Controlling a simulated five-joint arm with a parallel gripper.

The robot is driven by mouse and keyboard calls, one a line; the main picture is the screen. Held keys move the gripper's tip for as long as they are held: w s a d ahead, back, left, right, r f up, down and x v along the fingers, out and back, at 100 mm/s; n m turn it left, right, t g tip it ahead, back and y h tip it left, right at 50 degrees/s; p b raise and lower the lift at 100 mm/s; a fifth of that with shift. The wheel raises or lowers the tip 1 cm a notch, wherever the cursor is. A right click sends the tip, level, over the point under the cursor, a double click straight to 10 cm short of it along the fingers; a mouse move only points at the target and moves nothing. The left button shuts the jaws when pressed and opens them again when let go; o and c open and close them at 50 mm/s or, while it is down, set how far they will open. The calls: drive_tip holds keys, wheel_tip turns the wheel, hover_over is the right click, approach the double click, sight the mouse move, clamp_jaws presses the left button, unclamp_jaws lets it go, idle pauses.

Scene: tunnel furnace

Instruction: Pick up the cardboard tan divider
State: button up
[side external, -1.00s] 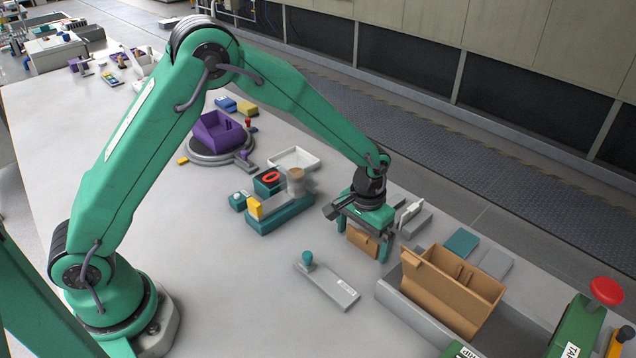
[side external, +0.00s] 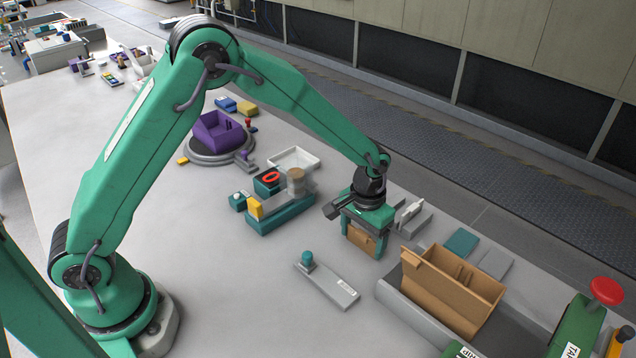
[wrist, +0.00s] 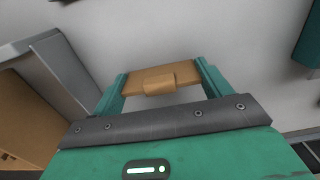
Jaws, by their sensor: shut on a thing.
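The tan cardboard divider (side external: 361,239) is a small flat panel between the two green fingers of my gripper (side external: 362,243). In the wrist view the divider (wrist: 160,79) spans the gap between the fingertips (wrist: 160,76), with a raised block on its middle. My gripper is shut on it, pointing down close to the tabletop. I cannot tell whether the divider's lower edge touches the table. The fingers cover its ends.
A tan open box (side external: 455,290) with inner slots sits in a grey holder (side external: 412,312) to the right. A grey plate with a teal knob (side external: 330,284) lies in front. A teal fixture (side external: 278,217) stands left. A red button (side external: 606,291) is at far right.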

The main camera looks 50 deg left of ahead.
sight(363, 233)
drive_tip(key=shift+r, duration=5)
